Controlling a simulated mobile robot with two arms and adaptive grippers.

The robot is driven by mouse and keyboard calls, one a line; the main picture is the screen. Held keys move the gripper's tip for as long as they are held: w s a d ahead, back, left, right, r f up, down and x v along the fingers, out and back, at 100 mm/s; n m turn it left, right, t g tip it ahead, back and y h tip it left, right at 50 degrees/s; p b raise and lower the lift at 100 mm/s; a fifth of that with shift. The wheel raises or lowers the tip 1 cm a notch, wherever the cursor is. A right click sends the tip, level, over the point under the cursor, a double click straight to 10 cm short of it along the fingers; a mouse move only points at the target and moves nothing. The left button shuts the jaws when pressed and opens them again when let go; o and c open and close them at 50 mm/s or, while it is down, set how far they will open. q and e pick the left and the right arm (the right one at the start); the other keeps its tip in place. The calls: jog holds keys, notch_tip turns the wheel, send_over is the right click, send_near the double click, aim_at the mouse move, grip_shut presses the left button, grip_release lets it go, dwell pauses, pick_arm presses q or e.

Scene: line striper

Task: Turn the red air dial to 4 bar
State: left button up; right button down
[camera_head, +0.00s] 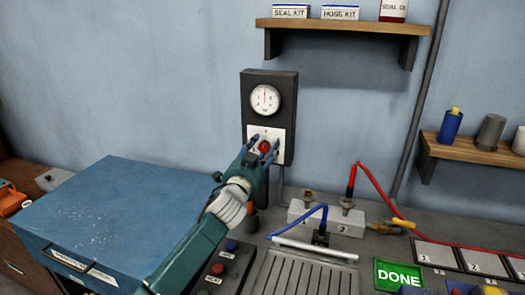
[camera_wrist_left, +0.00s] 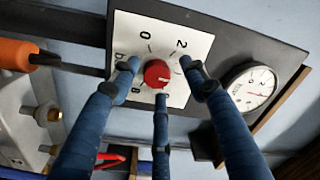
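The red air dial (camera_head: 264,146) is a round knob on a white plate (camera_wrist_left: 125,35), under a round gauge (camera_head: 265,100) on a dark wall panel. In the left wrist view the red dial (camera_wrist_left: 157,73) has a white mark pointing right in the picture. The plate's 0 and 2 are readable; other numbers are partly hidden by fingers. My left gripper (camera_head: 262,146) is at the dial. In the left wrist view its three blue fingers (camera_wrist_left: 160,78) are spread around the knob, with gaps visible between tips and knob. My right gripper is not in view.
A blue-topped cabinet (camera_head: 115,215) stands left of my left arm. A grey block with fittings (camera_head: 325,222), blue and red hoses and a green DONE sign (camera_head: 399,275) are on the bench. Shelves hang above (camera_head: 340,27) and right (camera_head: 475,150). An orange-handled tool (camera_wrist_left: 18,52) shows near the fingers.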

pick_arm(q)
jog(key=shift+f, duration=0.1)
jog(key=shift+s+a+f, duration=0.15)
jog(key=shift+s+a, duration=0.1)
jog(key=shift+s, duration=0.3)
jog(key=v, duration=1)
jog(key=shift+s, duration=0.4)
